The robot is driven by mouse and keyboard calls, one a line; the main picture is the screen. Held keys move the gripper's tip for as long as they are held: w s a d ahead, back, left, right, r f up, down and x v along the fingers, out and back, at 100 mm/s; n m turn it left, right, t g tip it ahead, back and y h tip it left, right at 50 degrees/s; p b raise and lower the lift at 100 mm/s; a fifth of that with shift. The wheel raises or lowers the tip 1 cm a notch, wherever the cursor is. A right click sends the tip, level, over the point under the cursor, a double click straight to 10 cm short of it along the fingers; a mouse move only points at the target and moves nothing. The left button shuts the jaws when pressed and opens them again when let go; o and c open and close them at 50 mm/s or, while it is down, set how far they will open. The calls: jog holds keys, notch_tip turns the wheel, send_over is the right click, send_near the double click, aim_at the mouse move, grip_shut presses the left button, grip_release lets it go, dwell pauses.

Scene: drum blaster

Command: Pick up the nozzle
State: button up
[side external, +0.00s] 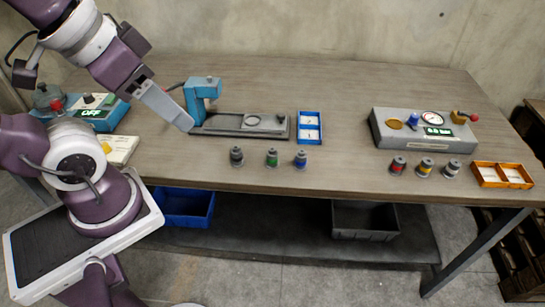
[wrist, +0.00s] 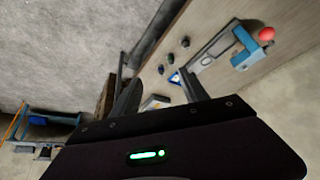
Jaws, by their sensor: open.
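I cannot tell for sure which thing is the nozzle. Small dark-based cylinders stand along the table's front edge: a grey one (side external: 236,156), a green-banded one (side external: 272,157) and a blue-banded one (side external: 300,159). To the right stand a red-banded one (side external: 398,165), a yellow-banded one (side external: 424,167) and a grey one (side external: 452,169). My gripper (side external: 188,125) is above the table at left, beside the blue fixture (side external: 203,90), apart from the cylinders. In the wrist view my gripper (wrist: 160,90) has its fingers apart with nothing held between them.
A grey slotted plate (side external: 225,122) adjoins the blue fixture. A blue two-part tray (side external: 310,139) lies right of it. A grey gauge box (side external: 380,128) and an orange tray (side external: 479,182) are at right. A control box reading OFF (side external: 90,123) is at left. The table's middle is clear.

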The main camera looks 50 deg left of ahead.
jog(key=m+g, duration=0.5)
jog(key=m, duration=0.2)
send_over(272, 149)
notch_tip(272, 149, down, 18)
jog(key=shift+f, duration=0.25)
jog(key=shift+g, duration=0.3)
notch_tip(272, 149, down, 9)
jog(key=shift+r, duration=0.1)
grip_shut()
